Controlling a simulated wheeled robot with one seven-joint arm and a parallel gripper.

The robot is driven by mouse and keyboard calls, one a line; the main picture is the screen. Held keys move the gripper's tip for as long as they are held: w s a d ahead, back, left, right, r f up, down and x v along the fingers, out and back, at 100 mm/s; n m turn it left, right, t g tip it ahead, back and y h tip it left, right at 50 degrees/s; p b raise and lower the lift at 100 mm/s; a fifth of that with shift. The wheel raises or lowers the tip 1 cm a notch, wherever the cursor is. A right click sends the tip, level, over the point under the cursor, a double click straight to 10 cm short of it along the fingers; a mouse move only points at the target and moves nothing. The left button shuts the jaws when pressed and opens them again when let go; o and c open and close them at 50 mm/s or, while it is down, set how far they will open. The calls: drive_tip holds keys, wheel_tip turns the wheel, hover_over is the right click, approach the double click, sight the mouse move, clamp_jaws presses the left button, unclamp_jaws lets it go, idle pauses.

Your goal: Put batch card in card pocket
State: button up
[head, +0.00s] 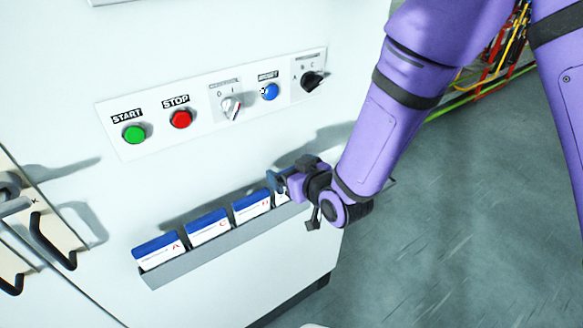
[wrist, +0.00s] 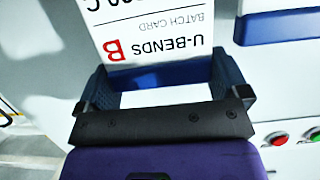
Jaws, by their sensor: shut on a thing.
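The batch card (wrist: 150,35) is white, with "U-BENDS", "BATCH CARD" and a red B upside down in the wrist view. It sits between the two blue fingers of my gripper (wrist: 162,72), which is shut on it near its blue top edge. In the head view my gripper (head: 279,183) is at the right end of a grey card rack (head: 214,256), beside the visible cards. A small white part (head: 281,199) shows below the fingers; my wrist hides the rest. I cannot make out a separate card pocket.
Blue-topped cards A (head: 160,250), C (head: 208,227) and D (head: 252,205) stand in the rack. Above is a panel with a green START button (head: 134,134), red STOP button (head: 181,119) and knobs. Black handles (head: 52,240) stick out at left.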

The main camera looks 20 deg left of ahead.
sight(281, 199)
drive_tip(key=shift+f, duration=1.25)
drive_tip(key=o, duration=0.6)
drive_tip(key=shift+c, duration=0.2)
